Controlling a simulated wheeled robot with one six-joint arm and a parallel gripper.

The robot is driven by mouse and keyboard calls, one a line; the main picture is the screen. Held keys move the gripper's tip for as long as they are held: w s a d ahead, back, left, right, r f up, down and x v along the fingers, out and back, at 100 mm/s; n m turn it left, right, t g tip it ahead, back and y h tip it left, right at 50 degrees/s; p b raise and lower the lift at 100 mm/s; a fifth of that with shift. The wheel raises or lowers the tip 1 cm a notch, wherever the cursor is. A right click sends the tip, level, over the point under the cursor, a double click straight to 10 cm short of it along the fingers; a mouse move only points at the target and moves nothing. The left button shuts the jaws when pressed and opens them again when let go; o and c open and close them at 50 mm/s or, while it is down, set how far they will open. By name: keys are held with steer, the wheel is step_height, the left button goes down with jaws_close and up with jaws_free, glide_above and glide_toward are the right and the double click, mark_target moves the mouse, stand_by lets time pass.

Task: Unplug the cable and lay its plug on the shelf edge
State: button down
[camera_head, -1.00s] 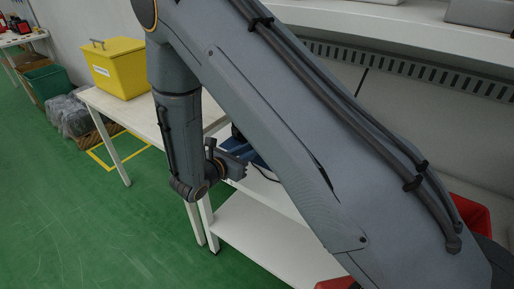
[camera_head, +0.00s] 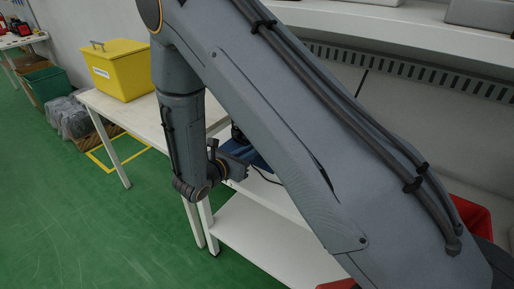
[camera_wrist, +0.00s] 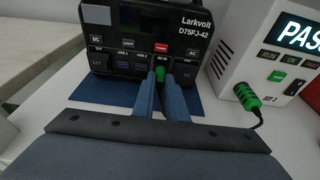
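In the wrist view, a green plug (camera_wrist: 160,73) sits at the front of the black Larkvolt power station (camera_wrist: 125,62), below a red label. My gripper (camera_wrist: 161,82) is open. Its two blue-grey fingers reach forward on either side of this plug, with a gap between them; contact is not clear. Any cable from this plug is hidden. A second green plug (camera_wrist: 247,97) with a black cable is at the white box (camera_wrist: 262,62) marked PASS. In the head view, my gripper (camera_head: 240,171) is partly hidden at the table.
The power station stands on a blue mat (camera_wrist: 88,90) on the white table. A white shelf (camera_head: 400,28) runs along the wall above, and a lower shelf (camera_head: 255,235) is under the table. A yellow bin (camera_head: 122,72) stands on the table's left part.

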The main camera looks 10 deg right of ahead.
steer(key=shift+s+a, duration=0.15)
steer(key=shift+a, duration=0.05)
stand_by(0.6)
steer(key=shift+f+p+v, duration=0.2)
steer(key=shift+v, duration=0.7)
steer(key=shift+f+p+v, duration=0.2)
steer(key=shift+v, duration=0.65)
steer(key=shift+s+a, duration=0.1)
steer(key=shift+s, duration=0.05)
steer(key=shift+f+p+v, duration=0.15)
steer(key=shift+f+v, duration=0.05)
steer(key=shift+v, duration=0.6)
steer(key=shift+f+p+v, duration=0.15)
steer(key=shift+v, duration=0.6)
steer(key=shift+f+p+v, duration=0.15)
steer(key=shift+f+v, duration=0.05)
steer(key=shift+v, duration=0.6)
steer(key=shift+s+a+f+b, duration=0.1)
steer(key=shift+f+b, duration=1)
steer(key=shift+f, duration=0.7)
steer(key=c, duration=1.7)
jaws_free()
